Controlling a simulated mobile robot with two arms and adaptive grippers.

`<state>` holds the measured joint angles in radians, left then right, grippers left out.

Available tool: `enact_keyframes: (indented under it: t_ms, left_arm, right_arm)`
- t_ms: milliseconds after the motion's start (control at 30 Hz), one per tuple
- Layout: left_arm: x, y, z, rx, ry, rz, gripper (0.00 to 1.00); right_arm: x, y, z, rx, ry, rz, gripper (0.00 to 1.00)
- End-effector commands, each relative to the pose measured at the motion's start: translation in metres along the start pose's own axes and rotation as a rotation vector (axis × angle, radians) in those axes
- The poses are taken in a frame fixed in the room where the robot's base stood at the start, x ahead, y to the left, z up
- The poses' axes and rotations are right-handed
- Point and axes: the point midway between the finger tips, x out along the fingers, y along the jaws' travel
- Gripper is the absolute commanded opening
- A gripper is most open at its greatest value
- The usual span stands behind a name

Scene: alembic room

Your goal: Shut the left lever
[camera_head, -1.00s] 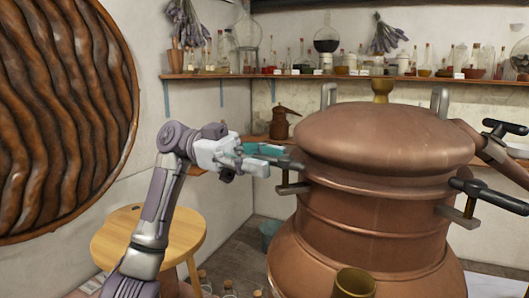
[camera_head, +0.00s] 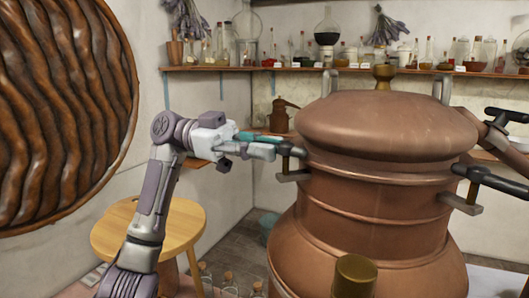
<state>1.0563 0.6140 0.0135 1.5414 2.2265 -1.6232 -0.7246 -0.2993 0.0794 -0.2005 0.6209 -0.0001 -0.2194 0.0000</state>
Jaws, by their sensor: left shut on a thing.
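The copper still (camera_head: 375,230) has a domed lid (camera_head: 385,118) on top. The left lever (camera_head: 293,151) is a short dark handle at the still's left side, just below the lid, above a small metal bracket (camera_head: 293,176). My left gripper (camera_head: 270,148) comes in from the left and is shut on the lever's outer end. Its fingers, one of them teal, hide part of that end. On the still's right side a longer dark lever (camera_head: 490,182) sticks out to the right over another bracket (camera_head: 461,203). My right gripper is not in view.
A wooden stool (camera_head: 150,228) stands below my left arm, with small corked bottles (camera_head: 229,281) on the floor near it. A wall shelf (camera_head: 340,70) with glassware runs behind. A copper pipe with a black handle (camera_head: 506,115) is at the right.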

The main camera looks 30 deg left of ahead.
Motion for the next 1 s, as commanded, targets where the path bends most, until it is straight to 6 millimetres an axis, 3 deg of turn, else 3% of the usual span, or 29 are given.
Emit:
enact_keyframes:
  t_ms: [300,500,1000]
  left_arm:
    - [0.001,0.012,0.005,0.009,-0.049,-0.23,0.0]
    - [0.003,0.018,0.002,0.01,-0.086,-0.416,0.0]
    - [0.012,0.028,-0.005,0.004,-0.161,-0.783,0.0]
  right_arm:
    - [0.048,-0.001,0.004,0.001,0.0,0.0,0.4]
    - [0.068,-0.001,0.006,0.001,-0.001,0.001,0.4]
    - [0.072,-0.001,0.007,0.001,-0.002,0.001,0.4]
